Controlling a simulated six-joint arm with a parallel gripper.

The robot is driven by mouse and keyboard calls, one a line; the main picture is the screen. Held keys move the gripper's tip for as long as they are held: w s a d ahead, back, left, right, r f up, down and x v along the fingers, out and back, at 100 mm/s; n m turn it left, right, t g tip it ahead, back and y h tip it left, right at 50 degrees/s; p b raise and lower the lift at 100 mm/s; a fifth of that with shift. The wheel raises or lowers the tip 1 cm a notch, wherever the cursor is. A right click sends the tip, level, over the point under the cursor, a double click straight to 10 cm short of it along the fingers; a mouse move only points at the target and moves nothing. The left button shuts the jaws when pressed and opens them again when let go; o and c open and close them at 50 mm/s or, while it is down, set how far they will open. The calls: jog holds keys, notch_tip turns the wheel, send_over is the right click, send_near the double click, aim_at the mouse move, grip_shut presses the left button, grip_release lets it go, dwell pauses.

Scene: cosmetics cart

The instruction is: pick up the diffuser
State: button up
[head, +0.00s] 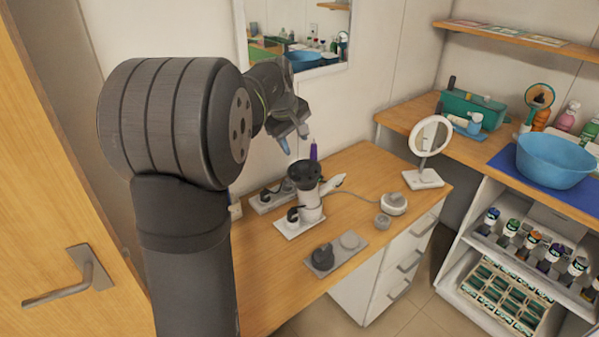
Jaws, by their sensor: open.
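My gripper (294,138) is open and empty, in the air above the back of the wooden desk, with bluish fingertips pointing down. A black, round, cup-like piece that looks like the diffuser (304,174) sits on top of a light grey hair dryer (311,206). The dryer stands upright in a white holder (291,229) on the desk. My gripper is above and slightly left of this piece, clearly apart from it. A smaller black attachment (322,257) lies on a grey tray (340,254) at the front of the desk.
The wooden desk (375,165) also holds a lit round mirror (430,136), a white round device (393,204) with a cord, and a purple upright item (313,151). A blue basin (554,160) stands on the right counter. A wall lies behind my gripper.

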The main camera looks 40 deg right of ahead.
notch_tip(320, 180, down, 8)
jog(key=s+a+n+g+h, duration=0.2)
jog(key=n+g, duration=0.1)
jog(key=g, duration=0.1)
jog(key=n+t+h, duration=0.2)
jog(key=n+h, duration=1)
jog(key=n, duration=0.2)
send_near(300, 166)
jog(key=d, duration=0.6)
jog(key=shift+d, duration=0.3)
jog(key=shift+s+d, duration=0.2)
jog(key=shift+d, duration=2.5)
grip_shut()
